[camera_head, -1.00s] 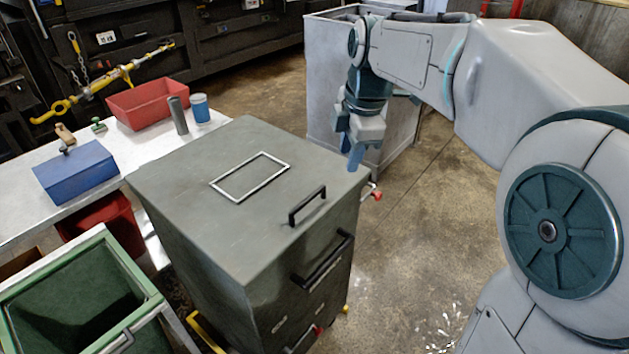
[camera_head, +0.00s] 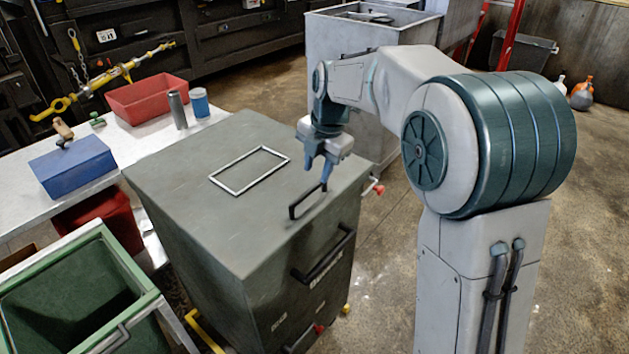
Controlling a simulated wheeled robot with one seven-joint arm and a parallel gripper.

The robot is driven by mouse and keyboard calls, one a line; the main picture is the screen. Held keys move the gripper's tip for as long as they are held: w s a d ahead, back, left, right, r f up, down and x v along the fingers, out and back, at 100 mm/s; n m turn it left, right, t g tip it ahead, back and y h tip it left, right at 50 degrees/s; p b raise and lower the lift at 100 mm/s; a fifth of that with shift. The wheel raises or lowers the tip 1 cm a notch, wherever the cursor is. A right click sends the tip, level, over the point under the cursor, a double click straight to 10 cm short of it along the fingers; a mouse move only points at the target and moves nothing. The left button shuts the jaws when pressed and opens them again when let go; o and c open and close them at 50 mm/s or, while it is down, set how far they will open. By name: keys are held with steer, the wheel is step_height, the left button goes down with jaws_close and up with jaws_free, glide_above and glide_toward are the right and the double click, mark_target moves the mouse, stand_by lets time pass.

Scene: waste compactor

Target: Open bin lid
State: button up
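The grey-green bin (camera_head: 290,280) stands in the middle of the view. Its lid (camera_head: 205,175) is flat and closed, with a pale rectangular frame marking on top. A black lid handle (camera_head: 307,201) stands on the lid near its right front edge. A second black handle (camera_head: 325,256) is on the bin's front face. My gripper (camera_head: 325,180) points down over the lid, right at the far end of the lid handle. Its blue fingers partly overlap the handle in view. I cannot tell whether they touch it or how far apart they are.
A table (camera_head: 150,147) at the left holds a red tray (camera_head: 150,105), a blue box (camera_head: 72,168) and two small cylinders. A green-rimmed open bin (camera_head: 75,285) stands at lower left. A grey open container (camera_head: 350,45) stands behind the arm.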

mark_target(313, 187)
steer(key=f, duration=0.5)
steer(key=shift+w+a, duration=0.3)
steer(key=shift+a, duration=0.05)
steer(key=shift+r, duration=0.1)
